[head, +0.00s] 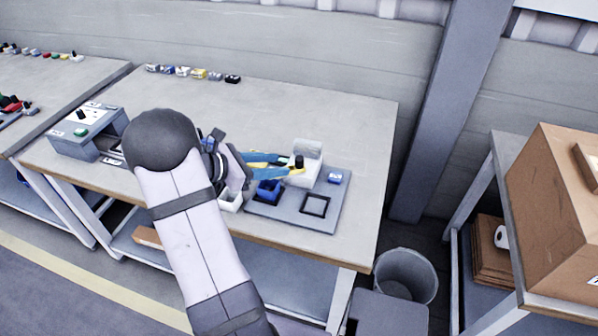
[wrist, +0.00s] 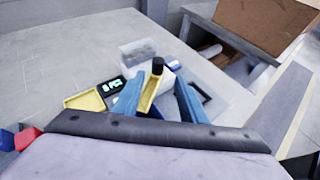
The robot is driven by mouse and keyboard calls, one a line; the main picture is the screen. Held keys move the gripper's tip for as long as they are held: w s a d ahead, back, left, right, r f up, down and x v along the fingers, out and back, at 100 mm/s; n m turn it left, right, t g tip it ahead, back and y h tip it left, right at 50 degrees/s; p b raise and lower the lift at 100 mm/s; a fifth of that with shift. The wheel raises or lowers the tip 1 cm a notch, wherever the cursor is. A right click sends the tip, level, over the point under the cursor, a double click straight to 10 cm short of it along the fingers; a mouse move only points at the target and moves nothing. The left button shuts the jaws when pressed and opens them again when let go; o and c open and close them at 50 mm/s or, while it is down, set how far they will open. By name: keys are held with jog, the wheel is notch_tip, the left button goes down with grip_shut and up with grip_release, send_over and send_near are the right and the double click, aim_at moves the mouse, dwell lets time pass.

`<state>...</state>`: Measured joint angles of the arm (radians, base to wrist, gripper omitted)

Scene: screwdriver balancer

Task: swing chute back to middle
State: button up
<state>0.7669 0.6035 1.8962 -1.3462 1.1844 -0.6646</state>
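The yellow chute (wrist: 150,93) runs from the black knob (wrist: 157,66) toward my gripper in the wrist view. In the head view the chute's end (head: 296,171) shows just under the black knob (head: 299,161), beside the white block (head: 307,152). My gripper (wrist: 160,84) has its two blue fingers apart, one on each side of the chute. Whether either finger touches the chute I cannot tell. In the head view my gripper (head: 284,167) reaches across from the left, and my arm hides part of the bench.
A blue bin (head: 268,199) and a square frame (head: 315,196) are on the grey plate (head: 290,218). A white bin (head: 231,205) stands left of them. A yellow tray (wrist: 85,100) and a lit display (wrist: 112,87) lie left of my fingers.

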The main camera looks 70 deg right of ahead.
aim_at(296, 160)
jog(key=shift+s+d, duration=0.45)
jog(key=shift+d, duration=0.4)
jog(key=shift+p+x, duration=0.7)
jog(key=shift+x, duration=2.9)
grip_shut()
